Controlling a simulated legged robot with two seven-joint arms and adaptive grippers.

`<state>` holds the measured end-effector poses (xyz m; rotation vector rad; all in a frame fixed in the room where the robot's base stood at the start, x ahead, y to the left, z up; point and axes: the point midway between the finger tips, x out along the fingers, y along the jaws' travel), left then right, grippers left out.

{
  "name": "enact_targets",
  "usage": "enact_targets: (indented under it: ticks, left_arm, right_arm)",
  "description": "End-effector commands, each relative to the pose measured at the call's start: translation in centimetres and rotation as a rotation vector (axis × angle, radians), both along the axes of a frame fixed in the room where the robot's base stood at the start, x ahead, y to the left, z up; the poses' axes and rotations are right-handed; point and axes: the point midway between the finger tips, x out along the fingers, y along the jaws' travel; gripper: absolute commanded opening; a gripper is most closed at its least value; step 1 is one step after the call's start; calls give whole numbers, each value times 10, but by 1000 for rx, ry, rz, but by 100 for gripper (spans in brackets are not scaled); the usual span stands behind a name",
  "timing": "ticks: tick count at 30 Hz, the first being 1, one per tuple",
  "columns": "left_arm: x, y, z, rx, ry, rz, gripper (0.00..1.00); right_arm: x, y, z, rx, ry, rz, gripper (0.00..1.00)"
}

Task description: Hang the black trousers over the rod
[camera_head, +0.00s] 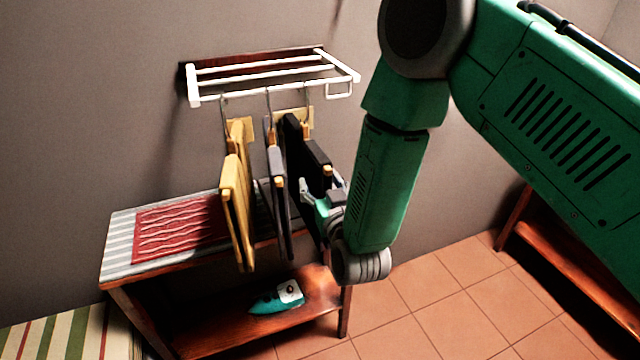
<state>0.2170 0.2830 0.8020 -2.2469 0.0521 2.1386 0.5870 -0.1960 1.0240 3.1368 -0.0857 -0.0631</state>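The black trousers (296,138) hang folded on a hanger at the right end of the row under the white wall rack. The hanger's hook reaches up to the rack's front rod (275,89). My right gripper (308,192) is at the lower part of the black trousers, close against them. Its fingers are small and partly hidden, so I cannot tell whether they are closed on the cloth. My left gripper is not in view.
Yellow trousers (236,200) and grey trousers (277,170) hang to the left of the black ones. Below is a wooden table with a striped cover (118,245) and red mat (180,230). A teal iron (275,300) sits on its lower shelf.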

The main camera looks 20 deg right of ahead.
Motion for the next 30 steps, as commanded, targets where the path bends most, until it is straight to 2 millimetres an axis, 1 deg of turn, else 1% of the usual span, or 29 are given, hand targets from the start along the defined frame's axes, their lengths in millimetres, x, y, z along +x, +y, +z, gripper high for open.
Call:
enact_targets:
  ticks: [8,11,14,21,24,27,30]
  left_arm:
    - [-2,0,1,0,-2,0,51]
    - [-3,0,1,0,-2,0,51]
    - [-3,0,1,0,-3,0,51]
    - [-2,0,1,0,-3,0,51]
    - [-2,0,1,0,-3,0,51]
    - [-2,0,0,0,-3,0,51]
    - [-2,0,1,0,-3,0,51]
  right_arm:
    - [-2,0,-2,-1,7,0,51]
    - [-10,1,-2,-1,7,1,51]
    - [-26,2,-2,-2,8,1,51]
    - [-78,5,0,-2,8,1,51]
    - [-95,6,1,-2,7,2,51]
    - [-108,7,1,0,6,1,51]
    - [-116,7,2,-1,5,-1,51]
